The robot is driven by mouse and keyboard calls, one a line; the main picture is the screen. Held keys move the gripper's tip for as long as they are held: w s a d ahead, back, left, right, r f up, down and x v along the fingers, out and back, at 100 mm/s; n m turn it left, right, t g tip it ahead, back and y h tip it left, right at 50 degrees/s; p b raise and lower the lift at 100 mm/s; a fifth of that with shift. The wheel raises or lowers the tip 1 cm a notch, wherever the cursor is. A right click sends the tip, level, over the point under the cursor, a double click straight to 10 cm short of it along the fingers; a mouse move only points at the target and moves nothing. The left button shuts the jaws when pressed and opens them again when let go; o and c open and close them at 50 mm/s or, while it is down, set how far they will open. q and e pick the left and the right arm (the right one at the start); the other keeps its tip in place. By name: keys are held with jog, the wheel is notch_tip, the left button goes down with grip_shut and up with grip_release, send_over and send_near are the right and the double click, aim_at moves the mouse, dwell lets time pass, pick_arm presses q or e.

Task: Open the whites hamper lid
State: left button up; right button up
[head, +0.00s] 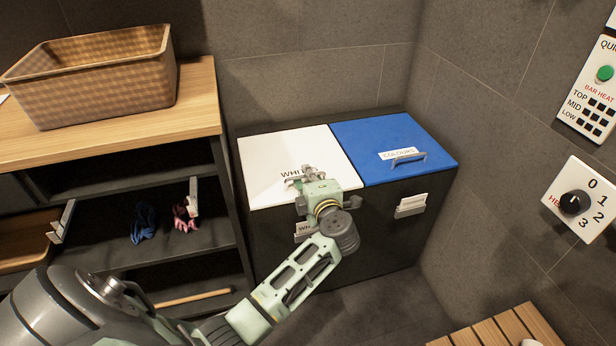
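The whites hamper lid (275,150) is white and lies flat and closed on the left half of the dark hamper box. Its printed label is partly covered by my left gripper (304,175). The gripper is over the lid's front part, around where a handle would match the one on the blue lid. The fingers and any handle there overlap in the picture, so I cannot tell contact or whether the fingers are open. The blue colours lid (400,140) is closed beside it, with a grey handle (408,160). My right gripper is not in view.
A wicker basket (95,80) stands on a wooden-topped shelf unit (200,100) at left. Blue and pink cloth items (143,222) lie on its shelf. Wall control panels (582,200) are at right. A slatted wooden seat (495,332) is at bottom right.

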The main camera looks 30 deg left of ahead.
pick_arm(q)
grip_shut()
jog(key=shift+r, duration=0.1)
dwell(0.4)
